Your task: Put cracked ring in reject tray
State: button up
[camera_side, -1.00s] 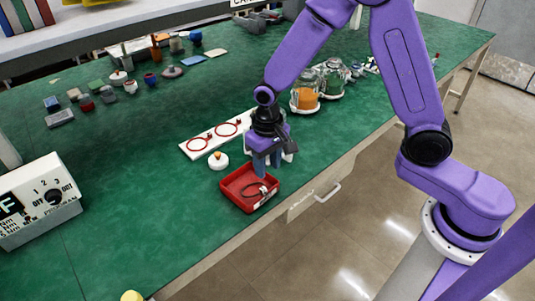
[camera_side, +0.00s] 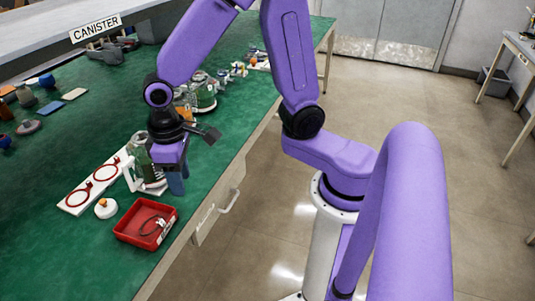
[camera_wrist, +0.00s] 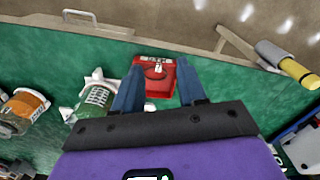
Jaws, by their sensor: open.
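The red reject tray (camera_side: 126,232) sits near the bench's front edge. A thin dark ring (camera_side: 153,225) lies inside it; the crack is too small to make out. The tray also shows in the wrist view (camera_wrist: 141,84), beyond and between my fingers, with the dark ring in it. My gripper (camera_side: 177,184) is open and empty, apart from the tray, above and behind it in the side view. In the wrist view its two blue fingers (camera_wrist: 160,84) are spread wide.
A white board (camera_side: 77,200) with two red rings lies left of my gripper. A white knobbed lid (camera_side: 105,208) is beside the tray. A glass canister (camera_side: 141,150) with a white handle stands close behind my gripper. Bare bench lies left of the tray.

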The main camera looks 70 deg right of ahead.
jog(key=s+d+r+n, duration=0.2)
jog(key=s+d+n, duration=0.2)
jog(key=s, duration=0.4)
jog(key=s+d+r+n, duration=0.2)
jog(key=s+d+n, duration=0.2)
jog(key=s, duration=0.5)
jog(key=shift+r, duration=0.25)
